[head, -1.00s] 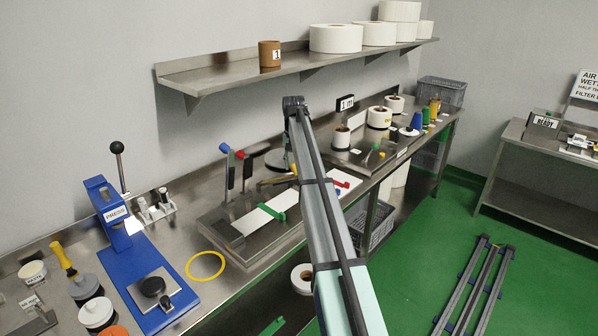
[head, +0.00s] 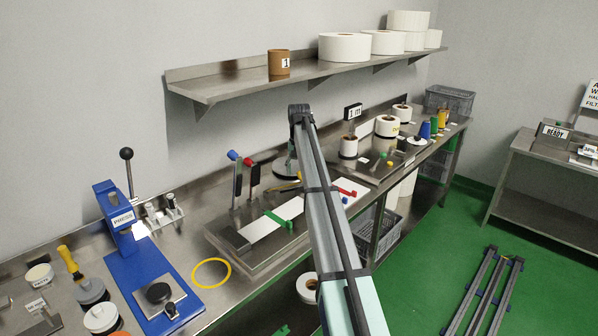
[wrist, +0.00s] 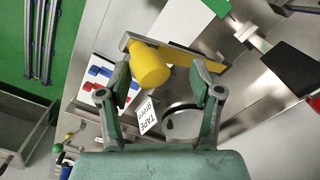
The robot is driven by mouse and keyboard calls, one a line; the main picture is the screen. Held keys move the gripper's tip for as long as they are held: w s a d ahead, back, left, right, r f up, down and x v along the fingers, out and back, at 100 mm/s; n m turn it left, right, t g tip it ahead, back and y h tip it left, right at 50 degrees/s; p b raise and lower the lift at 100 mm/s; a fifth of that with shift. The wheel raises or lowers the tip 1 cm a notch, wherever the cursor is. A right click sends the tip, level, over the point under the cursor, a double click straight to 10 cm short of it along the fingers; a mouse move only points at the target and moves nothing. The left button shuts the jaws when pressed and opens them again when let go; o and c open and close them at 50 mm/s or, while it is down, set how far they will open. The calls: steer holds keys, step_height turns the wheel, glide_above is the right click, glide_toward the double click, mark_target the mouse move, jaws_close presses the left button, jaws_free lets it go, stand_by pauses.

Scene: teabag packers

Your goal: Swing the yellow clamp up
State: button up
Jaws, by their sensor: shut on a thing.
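The yellow clamp (wrist: 150,66) shows in the wrist view as a thick round handle on a flat yellow bar. My gripper (wrist: 163,80) has its two fingers on either side of the clamp and is shut on it. The left finger lies against the round handle; the right fingertip is by the yellow bar.
A blue-tipped lever (head: 236,180) and a red-tipped lever (head: 253,178) stand upright on the steel fixture (head: 235,262). A green clamp (head: 279,219) lies across the white strip. A blue press (head: 123,225) stands left. The shelf (head: 225,88) hangs above. A TAPE label (wrist: 146,114) sits near my fingers.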

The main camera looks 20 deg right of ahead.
step_height(320, 180, up, 12)
stand_by(0.6)
